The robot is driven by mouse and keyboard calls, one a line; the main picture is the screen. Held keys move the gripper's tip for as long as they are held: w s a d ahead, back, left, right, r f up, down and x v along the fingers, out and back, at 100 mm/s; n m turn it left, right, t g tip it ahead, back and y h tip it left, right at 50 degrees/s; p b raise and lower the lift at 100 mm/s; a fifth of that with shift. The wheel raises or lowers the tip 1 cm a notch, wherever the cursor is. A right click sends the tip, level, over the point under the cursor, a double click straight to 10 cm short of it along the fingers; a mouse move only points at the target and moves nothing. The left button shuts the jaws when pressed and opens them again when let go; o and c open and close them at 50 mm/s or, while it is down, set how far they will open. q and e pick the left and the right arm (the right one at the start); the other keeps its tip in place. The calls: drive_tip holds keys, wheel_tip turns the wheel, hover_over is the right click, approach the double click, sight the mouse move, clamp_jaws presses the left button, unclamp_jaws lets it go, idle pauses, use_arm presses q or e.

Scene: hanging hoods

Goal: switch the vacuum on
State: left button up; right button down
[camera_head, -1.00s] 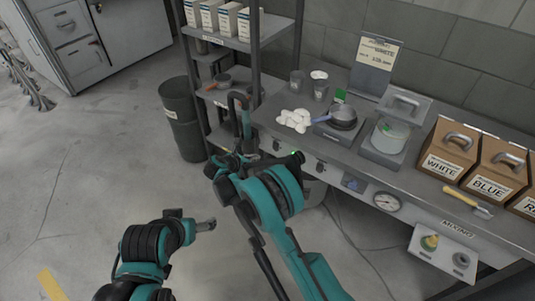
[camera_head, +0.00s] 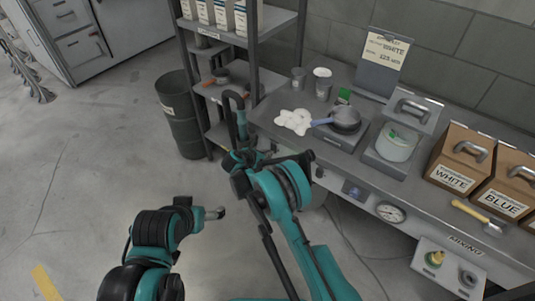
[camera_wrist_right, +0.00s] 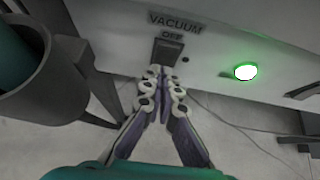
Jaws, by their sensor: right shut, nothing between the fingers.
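The vacuum switch (camera_wrist_right: 168,51) is a dark rocker on the bench front in the right wrist view. The label VACUUM (camera_wrist_right: 175,22) is above it, and OFF (camera_wrist_right: 172,36) reads just over the switch. My right gripper (camera_wrist_right: 164,73) is shut and empty, its fingertips just below the switch in the picture. I cannot tell whether they touch it. In the head view my right arm (camera_head: 280,188) reaches the bench front and hides the switch; its fingers are not clear there. My left arm (camera_head: 152,232) is low at the left, its jaw state unclear.
A green lamp (camera_wrist_right: 245,72) glows right of the switch. A shelf rack (camera_head: 250,50) and dark bin (camera_head: 181,125) stand left. Floor (camera_head: 80,170) is clear at left.

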drive_tip(key=shift+w+d+f, duration=0.1)
drive_tip(key=shift+w+d, duration=0.05)
drive_tip(key=shift+w, duration=0.05)
idle(0.3)
drive_tip(key=shift+r+p, duration=0.3)
drive_tip(key=shift+r, duration=0.55)
